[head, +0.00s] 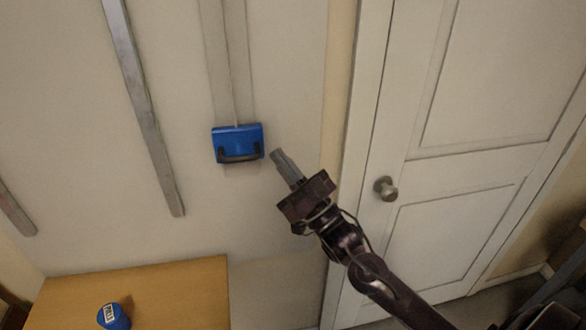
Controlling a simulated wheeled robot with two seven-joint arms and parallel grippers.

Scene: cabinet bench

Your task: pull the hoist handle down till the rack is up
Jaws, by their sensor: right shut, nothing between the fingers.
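The hoist handle is a blue block (238,133) with a dark curved grip (240,156) along its lower front. It hangs on a thin cord in front of a pale vertical strip on the wall. My right gripper (279,155) is just to the right of the blue block in the picture, fingers together and empty, pointing up and left. A gap shows between the fingertips and the block. My left gripper is out of view. The rack cannot be made out for certain.
A grey metal rail (145,110) runs down the wall, with another (14,212) at the far left. A wooden surface (180,290) below holds a blue labelled can (113,318). A white door (450,160) with a round knob (386,189) stands at right.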

